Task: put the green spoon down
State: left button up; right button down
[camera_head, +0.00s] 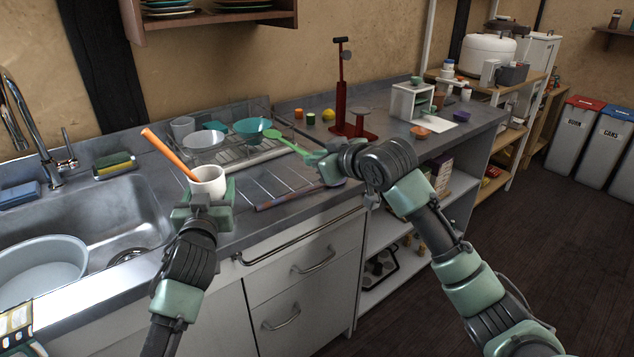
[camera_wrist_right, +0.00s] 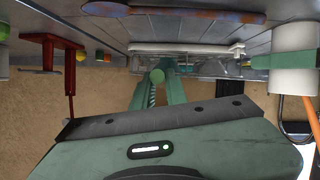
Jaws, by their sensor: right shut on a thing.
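The green spoon (camera_head: 287,142) is held in my right gripper (camera_head: 318,158), its bowl pointing left and away over the dish-rack area. My right gripper is shut on its handle. In the right wrist view, a round green end (camera_wrist_right: 157,75) shows between the fingers; the rest of the spoon is hard to make out. My left gripper (camera_head: 205,203) has its fingers on both sides of a white cup (camera_head: 208,181) at the counter's front, and an orange-handled utensil (camera_head: 168,153) leans in the cup.
A wire dish rack (camera_head: 237,150) with bowls stands behind. A long brownish utensil (camera_head: 290,198) lies near the counter's front edge. A red stand (camera_head: 350,118) and small fruit-like items are at the back. The sink (camera_head: 110,215) is at left. Some counter (camera_head: 385,130) right of the stand is bare.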

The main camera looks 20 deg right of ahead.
aim_at(317, 198)
jog(key=shift+f, duration=3.15)
jog(key=shift+f, duration=0.6)
jog(key=c, duration=1.4)
grip_release()
jog(key=shift+c, duration=0.2)
